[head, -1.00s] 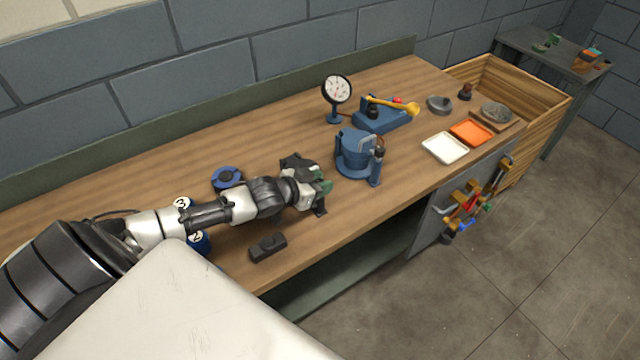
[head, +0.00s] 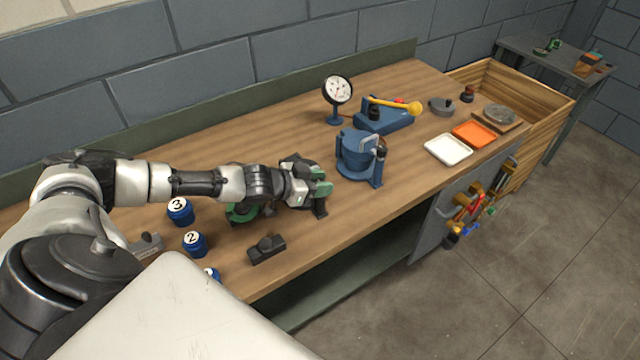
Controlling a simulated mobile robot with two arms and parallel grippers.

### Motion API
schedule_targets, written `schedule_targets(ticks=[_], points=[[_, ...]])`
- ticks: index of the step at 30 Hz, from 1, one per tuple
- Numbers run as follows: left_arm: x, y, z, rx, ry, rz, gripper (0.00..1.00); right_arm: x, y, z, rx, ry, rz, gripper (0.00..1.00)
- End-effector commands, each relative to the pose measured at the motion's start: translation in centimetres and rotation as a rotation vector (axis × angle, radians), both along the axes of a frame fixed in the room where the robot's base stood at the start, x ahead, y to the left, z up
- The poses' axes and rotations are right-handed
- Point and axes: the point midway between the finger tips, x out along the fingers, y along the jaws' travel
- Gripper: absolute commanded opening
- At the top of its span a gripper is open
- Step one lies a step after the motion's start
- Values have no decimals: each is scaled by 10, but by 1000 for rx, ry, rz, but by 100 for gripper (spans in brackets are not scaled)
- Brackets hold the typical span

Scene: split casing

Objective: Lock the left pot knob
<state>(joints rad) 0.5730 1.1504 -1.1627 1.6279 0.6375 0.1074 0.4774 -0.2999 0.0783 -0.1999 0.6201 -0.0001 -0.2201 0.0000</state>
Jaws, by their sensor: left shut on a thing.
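My left gripper (head: 314,188) reaches in from the left over the middle of the bench, at a green and dark part (head: 321,206). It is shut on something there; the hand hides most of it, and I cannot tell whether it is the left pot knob. Another green round part (head: 243,213) shows below my wrist, partly covered by the arm. A blue pot-like casing (head: 356,166) with an upright dark-tipped post stands just right of the gripper, apart from it. My right gripper is not in view.
Blue numbered cylinders (head: 194,244) and a dark block (head: 266,249) lie near the front left. A dial gauge (head: 337,91) and a blue fixture with a yellow handle (head: 385,117) stand behind.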

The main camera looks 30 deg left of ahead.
Motion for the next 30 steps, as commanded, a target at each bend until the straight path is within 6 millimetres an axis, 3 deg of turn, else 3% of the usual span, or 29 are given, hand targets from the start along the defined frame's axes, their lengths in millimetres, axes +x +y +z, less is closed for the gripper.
schedule_targets(ticks=[14, 15, 19, 30], points=[[0, 0, -1, 1, 2, -4, 8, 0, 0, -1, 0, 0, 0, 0], [0, 0, -1, 2, 1, -5, 38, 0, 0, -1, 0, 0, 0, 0], [0, 0, 0, 1, 1, -4, 57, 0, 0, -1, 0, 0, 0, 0], [0, 0, 0, 0, 1, 6, 57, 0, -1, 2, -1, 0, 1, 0]])
